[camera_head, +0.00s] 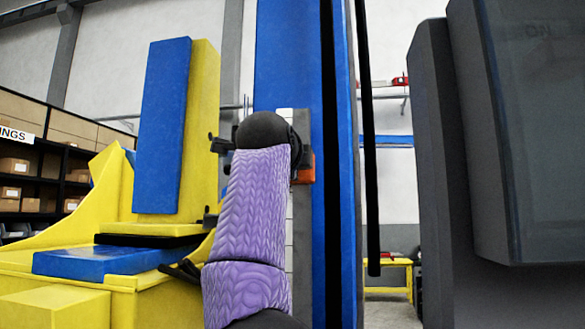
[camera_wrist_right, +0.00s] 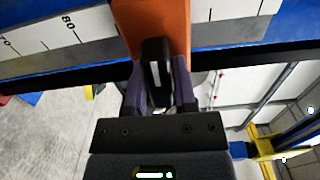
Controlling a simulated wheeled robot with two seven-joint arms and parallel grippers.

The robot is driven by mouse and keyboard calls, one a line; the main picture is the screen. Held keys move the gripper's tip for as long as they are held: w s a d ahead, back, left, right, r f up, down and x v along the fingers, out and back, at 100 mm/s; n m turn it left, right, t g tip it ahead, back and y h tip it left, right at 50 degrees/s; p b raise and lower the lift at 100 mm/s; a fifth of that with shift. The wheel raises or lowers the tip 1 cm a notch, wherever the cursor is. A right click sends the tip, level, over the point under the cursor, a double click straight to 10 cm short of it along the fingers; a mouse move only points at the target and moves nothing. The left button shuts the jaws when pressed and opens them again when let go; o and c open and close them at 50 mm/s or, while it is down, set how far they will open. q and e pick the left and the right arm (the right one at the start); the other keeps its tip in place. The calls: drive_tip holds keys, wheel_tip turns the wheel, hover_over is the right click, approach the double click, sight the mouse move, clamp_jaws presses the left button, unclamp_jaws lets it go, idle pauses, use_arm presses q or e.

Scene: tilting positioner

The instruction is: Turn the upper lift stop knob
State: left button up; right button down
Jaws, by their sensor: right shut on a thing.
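The stop knob (camera_wrist_right: 157,72) is a black, upright grip on an orange block (camera_wrist_right: 160,25) in the right wrist view. My right gripper (camera_wrist_right: 159,85) has its two purple-grey fingers on either side of the knob and is shut on it. In the head view the orange block (camera_head: 306,168) shows at the edge of the blue column (camera_head: 290,60), mostly behind my purple-sleeved arm. The knob and the right gripper's fingertips are hidden there. My left gripper is in neither view.
A white scale (camera_wrist_right: 60,38) with black marks runs past the orange block. A yellow and blue positioner (camera_head: 165,130) stands left of the column. A large dark grey cabinet (camera_head: 450,150) fills the right side. Shelves with boxes (camera_head: 40,165) stand far left.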

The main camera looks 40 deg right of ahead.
drive_tip(key=shift+n, duration=0.3)
drive_tip(key=shift+f, duration=0.1)
drive_tip(key=shift+c, duration=2.4)
unclamp_jaws()
drive_tip(key=shift+a, duration=0.15)
drive_tip(key=shift+s+a+b, duration=0.2)
drive_tip(key=shift+b, duration=0.25)
drive_tip(key=b+v, duration=0.4)
drive_tip(key=v, duration=0.5)
drive_tip(key=shift+a, duration=0.15)
